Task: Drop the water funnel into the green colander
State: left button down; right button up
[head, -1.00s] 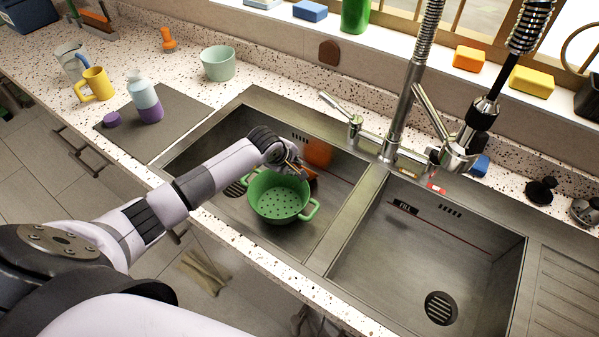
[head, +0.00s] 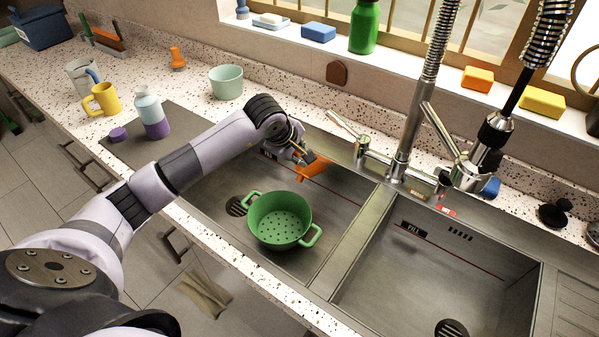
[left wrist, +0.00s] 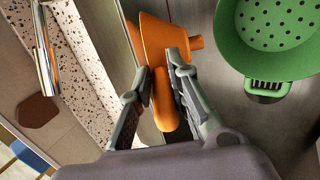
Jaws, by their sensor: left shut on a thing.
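An orange water funnel (head: 314,168) is held over the back of the left sink basin. In the left wrist view the funnel (left wrist: 158,38) has a wide body and a narrower part between my fingers. My left gripper (head: 303,156) is shut on that narrow part; its fingers also show in the left wrist view (left wrist: 160,85). The green colander (head: 280,222) stands upright in the left basin, in front of the gripper, and looks empty. In the left wrist view the colander (left wrist: 270,60) is right of the funnel, apart from it. My right gripper is not in view.
The faucet (head: 405,130) rises behind the divider between the basins. The right basin (head: 420,270) is empty. A green cup (head: 226,82), a bottle (head: 150,108), a yellow mug (head: 103,99) and a small orange object (head: 177,59) stand on the counter at left.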

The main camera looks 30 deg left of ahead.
pick_arm(q)
notch_tip(320, 180, up, 8)
jog(key=shift+f+b, duration=0.1)
jog(key=shift+b, duration=0.55)
